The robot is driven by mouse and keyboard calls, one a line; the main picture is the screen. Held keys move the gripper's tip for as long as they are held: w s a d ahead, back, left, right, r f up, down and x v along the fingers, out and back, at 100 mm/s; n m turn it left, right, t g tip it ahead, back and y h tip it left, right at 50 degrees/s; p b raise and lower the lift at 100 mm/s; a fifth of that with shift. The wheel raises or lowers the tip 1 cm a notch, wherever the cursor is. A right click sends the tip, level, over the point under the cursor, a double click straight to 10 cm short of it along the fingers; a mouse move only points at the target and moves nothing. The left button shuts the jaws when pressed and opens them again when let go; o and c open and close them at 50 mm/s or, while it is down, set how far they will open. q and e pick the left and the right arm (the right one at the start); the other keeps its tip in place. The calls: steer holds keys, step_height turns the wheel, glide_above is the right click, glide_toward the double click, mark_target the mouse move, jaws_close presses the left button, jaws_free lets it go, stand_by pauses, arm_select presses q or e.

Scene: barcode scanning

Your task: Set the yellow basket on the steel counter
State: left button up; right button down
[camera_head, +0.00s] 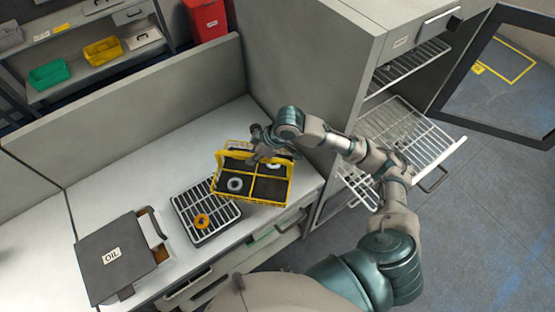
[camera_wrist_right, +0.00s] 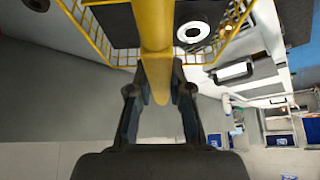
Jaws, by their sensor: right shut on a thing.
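The yellow basket (camera_head: 222,196) is a wire basket with dark compartments and a white ring (camera_head: 235,184) in one of them. It is over the right part of the steel counter (camera_head: 150,172), beside a wire rack; I cannot tell whether it touches the counter. My right gripper (camera_head: 262,152) is shut on the basket's yellow handle. In the right wrist view the handle (camera_wrist_right: 153,40) runs between the two fingers (camera_wrist_right: 158,90), with the basket's wire side (camera_wrist_right: 92,35) beyond. My left gripper is not in view.
A wire rack (camera_head: 205,228) with an orange ring (camera_head: 202,221) lies left of the basket. A dark box marked OIL (camera_head: 112,262) stands further left. A grey cabinet (camera_head: 310,60) with an open door and pulled-out wire shelf (camera_head: 410,135) is at the right. Bare counter lies behind the rack.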

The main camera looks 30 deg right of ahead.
steer(key=d, duration=0.5)
steer(key=w+d+f+p, duration=0.1)
steer(key=d, duration=0.2)
steer(key=shift+f, duration=0.45)
steer(key=f, duration=0.1)
steer(key=a+f, duration=0.1)
steer(key=f, duration=0.3)
steer(key=shift+a+f, duration=0.25)
steer(key=shift+a, duration=0.05)
steer(key=f, duration=0.1)
steer(key=d+f+p, duration=0.1)
steer(key=f, duration=0.1)
steer(key=shift+d+f, duration=0.25)
steer(key=shift+f, duration=0.15)
steer(key=c, duration=1.3)
jaws_free()
steer(key=shift+f, duration=0.1)
steer(key=shift+o, duration=1.1)
steer(key=shift+a, duration=0.35)
steer(key=shift+r, duration=0.3)
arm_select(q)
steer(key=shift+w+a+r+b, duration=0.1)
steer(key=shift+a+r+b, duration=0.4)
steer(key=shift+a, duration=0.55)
arm_select(e)
steer(key=v, duration=1.1)
steer(key=shift+s+d+r, duration=0.15)
steer(key=shift+d+r, duration=0.1)
